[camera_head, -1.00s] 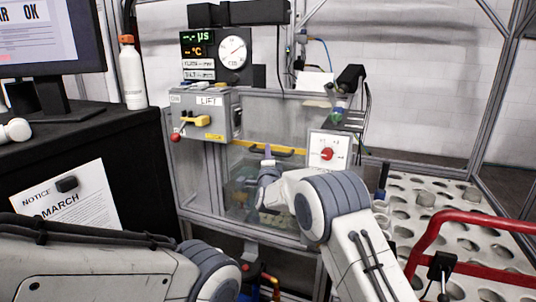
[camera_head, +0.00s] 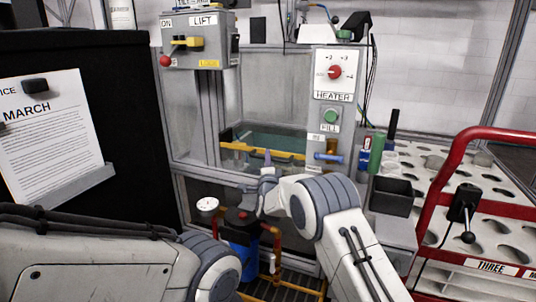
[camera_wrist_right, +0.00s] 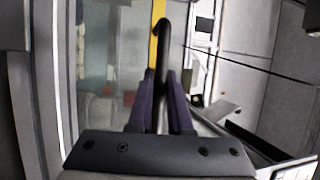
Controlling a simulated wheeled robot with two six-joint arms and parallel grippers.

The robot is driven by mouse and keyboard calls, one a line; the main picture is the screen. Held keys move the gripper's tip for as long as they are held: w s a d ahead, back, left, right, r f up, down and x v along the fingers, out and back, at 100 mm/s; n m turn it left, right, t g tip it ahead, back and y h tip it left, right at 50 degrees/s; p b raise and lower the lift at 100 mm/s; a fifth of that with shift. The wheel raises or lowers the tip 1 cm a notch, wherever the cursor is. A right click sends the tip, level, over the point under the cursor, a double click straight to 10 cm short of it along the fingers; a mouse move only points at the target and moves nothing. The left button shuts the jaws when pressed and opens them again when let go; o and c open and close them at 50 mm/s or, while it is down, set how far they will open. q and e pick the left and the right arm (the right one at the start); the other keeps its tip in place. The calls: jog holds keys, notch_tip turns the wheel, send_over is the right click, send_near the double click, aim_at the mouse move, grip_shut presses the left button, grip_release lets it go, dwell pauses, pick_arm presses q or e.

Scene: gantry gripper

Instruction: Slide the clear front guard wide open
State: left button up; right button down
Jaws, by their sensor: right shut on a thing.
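The clear front guard (camera_head: 237,147) shows by its yellow top strip, low in the cabinet front in the head view. Most of its clear panel is hidden behind the frame rail and my arm. My right gripper (camera_head: 267,158) is at the middle of this strip. In the wrist view its two purple fingers (camera_wrist_right: 162,85) are shut on the guard's black handle (camera_wrist_right: 163,38), next to the yellow strip (camera_wrist_right: 157,15). Above the strip the cabinet front is open to a tank of greenish liquid (camera_head: 275,138). My left gripper is out of view.
The lift box (camera_head: 200,47) with its red-tipped lever hangs at upper left. The heater panel (camera_head: 335,88) stands right of the opening. A pump with a blue filter and orange pipes (camera_head: 240,235) sits below. A perforated rack with a red rail (camera_head: 440,185) stands right.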

notch_tip(320, 180, down, 6)
jog(key=b, duration=0.3)
jog(key=shift+f, duration=0.2)
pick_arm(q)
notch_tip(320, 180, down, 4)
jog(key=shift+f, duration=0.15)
pick_arm(e)
jog(key=c, duration=0.8)
grip_release()
jog(key=shift+r, duration=0.1)
jog(key=shift+c, duration=0.2)
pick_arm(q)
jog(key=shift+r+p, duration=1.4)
pick_arm(e)
jog(key=s+f, duration=0.1)
jog(key=s, duration=0.9)
jog(key=shift+s+f, duration=0.2)
jog(key=shift+f, duration=0.2)
